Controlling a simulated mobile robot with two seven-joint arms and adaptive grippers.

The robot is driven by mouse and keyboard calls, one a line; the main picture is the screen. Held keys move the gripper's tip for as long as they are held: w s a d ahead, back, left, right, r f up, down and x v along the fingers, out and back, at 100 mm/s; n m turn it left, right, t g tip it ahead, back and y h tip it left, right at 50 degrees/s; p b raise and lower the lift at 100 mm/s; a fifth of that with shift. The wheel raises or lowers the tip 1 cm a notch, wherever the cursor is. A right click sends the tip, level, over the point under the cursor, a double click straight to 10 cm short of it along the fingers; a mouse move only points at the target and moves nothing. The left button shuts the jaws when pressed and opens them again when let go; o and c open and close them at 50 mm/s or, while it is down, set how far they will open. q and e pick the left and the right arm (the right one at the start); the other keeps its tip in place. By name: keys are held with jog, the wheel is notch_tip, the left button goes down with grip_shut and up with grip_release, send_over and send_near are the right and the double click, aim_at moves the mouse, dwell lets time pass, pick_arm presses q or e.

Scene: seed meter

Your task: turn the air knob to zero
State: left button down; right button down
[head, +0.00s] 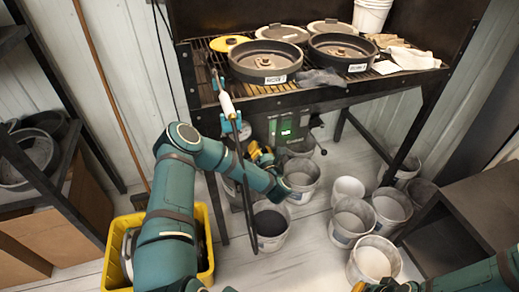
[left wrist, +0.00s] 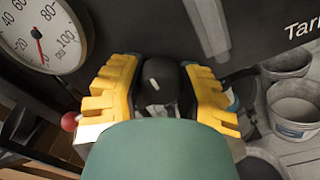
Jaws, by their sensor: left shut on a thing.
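The air knob (left wrist: 158,82) is a round black knob with a short white mark on its face, seen in the left wrist view. The two yellow fingers of my left gripper (left wrist: 160,88) stand on either side of it and are shut on it. In the head view my left gripper (head: 262,155) is low under the front of the bench, where the knob is hidden. A white pressure gauge (left wrist: 35,30) is left of the knob; its red needle points downward in the picture. My right gripper (head: 362,287) is only partly in view at the bottom edge.
Several black pans, one being (head: 265,60), sit on the dark bench (head: 290,97). A box with a green display (head: 286,127) is below. Several buckets, one being (head: 352,222), stand on the floor. A yellow bin (head: 115,240) is at the left, a dark shelf (head: 470,215) at the right.

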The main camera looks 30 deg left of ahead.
aim_at(262, 150)
pick_arm(q)
jog(key=shift+w+r+n, duration=0.1)
jog(key=shift+n, duration=0.6)
jog(key=c, duration=0.5)
grip_release()
jog(key=v, duration=0.6)
jog(key=shift+d, duration=0.4)
jog(key=shift+s+d, duration=0.2)
jog(key=shift+s, duration=0.3)
